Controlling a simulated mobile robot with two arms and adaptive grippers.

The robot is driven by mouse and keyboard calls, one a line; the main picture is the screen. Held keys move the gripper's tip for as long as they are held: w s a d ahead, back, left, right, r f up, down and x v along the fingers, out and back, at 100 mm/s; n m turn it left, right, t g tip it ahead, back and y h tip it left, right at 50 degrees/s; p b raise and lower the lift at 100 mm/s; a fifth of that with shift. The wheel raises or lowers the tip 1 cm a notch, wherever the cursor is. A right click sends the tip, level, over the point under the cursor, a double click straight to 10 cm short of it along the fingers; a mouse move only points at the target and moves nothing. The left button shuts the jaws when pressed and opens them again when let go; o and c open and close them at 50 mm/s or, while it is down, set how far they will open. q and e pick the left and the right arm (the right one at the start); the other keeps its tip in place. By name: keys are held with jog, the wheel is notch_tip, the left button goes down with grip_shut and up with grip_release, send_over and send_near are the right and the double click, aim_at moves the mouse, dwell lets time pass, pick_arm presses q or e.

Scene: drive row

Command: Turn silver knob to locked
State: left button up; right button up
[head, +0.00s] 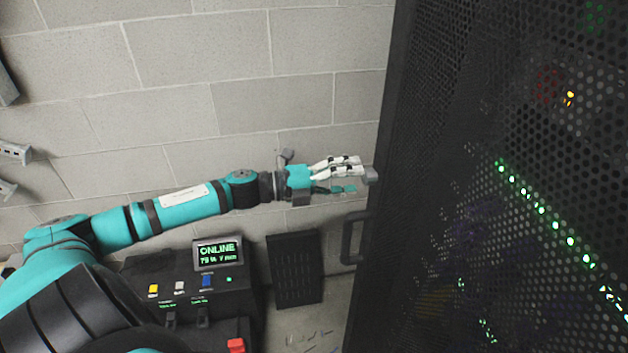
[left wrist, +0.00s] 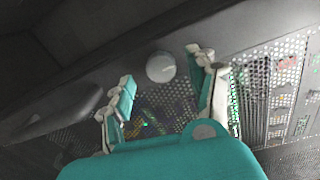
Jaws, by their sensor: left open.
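The silver knob (head: 371,175) sticks out from the front of the dark rack door in the head view. In the left wrist view the knob (left wrist: 160,67) is a round, pale grey disc between the fingertips. My left gripper (head: 350,176) is open, with its fingers pointing at the door and its tips close to the knob. In the left wrist view the fingers of my left gripper (left wrist: 160,72) stand on either side of the knob, apart from it as far as I can tell. I cannot make out a pointer or lock mark. My right gripper is out of view.
A dark door handle (head: 350,238) juts out below the knob; it also shows at left in the left wrist view (left wrist: 62,115). The perforated rack door (head: 480,130) fills the right side. A dark panel (head: 295,270) stands by the block wall (head: 240,100).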

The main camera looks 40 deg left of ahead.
pick_arm(q)
jog(key=v, duration=0.9)
jog(key=shift+s, duration=0.25)
jog(key=shift+a, duration=0.15)
